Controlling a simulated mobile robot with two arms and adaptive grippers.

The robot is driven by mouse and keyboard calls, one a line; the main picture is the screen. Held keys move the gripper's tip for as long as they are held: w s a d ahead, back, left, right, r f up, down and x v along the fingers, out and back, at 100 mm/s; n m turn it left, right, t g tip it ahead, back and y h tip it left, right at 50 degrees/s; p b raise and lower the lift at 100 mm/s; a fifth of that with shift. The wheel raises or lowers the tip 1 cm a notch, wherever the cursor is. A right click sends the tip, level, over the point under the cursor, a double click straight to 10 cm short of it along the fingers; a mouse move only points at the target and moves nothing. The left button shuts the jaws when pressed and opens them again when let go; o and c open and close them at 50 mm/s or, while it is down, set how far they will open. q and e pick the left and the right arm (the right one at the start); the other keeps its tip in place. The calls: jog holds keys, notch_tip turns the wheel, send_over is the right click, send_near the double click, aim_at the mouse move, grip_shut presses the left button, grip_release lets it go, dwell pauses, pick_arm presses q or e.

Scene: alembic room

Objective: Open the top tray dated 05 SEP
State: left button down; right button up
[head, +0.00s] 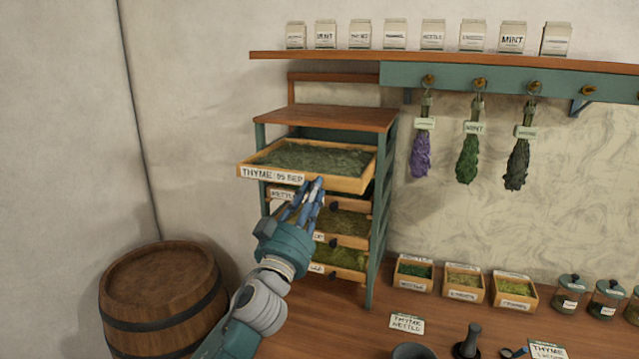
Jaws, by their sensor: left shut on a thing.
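The top tray (248,161), a wooden drying tray filled with dark green herb, carries a white label (272,175) reading THYME 05 SEP. It stands well out from the front of the teal-framed drying rack (330,116) and looks level. My left gripper (315,188) is at the middle of its front edge, just right of the label, and is shut on the tray's knob, which the fingers hide. The trays below (345,222) sit in the rack with dark knobs, partly covered by my left gripper and arm. My right gripper is not in view.
A wooden barrel (160,290) stands at the lower left. Herb bundles hang from a peg rail (455,80). Open space lies left of the rack.

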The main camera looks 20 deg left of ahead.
pick_arm(q)
jog(key=s, duration=0.7)
jog(key=shift+s+a+r, duration=0.15)
jog(key=shift+s+r, duration=0.05)
jog(key=shift+s, duration=0.05)
jog(key=c, duration=1.6)
grip_release()
jog(key=shift+s, duration=0.2)
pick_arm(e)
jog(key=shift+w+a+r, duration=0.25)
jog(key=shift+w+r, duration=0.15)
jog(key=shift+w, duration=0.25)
pick_arm(q)
jog(key=v, duration=1.2)
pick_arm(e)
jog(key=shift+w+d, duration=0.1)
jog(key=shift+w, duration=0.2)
pick_arm(q)
jog(key=shift+f, duration=0.15)
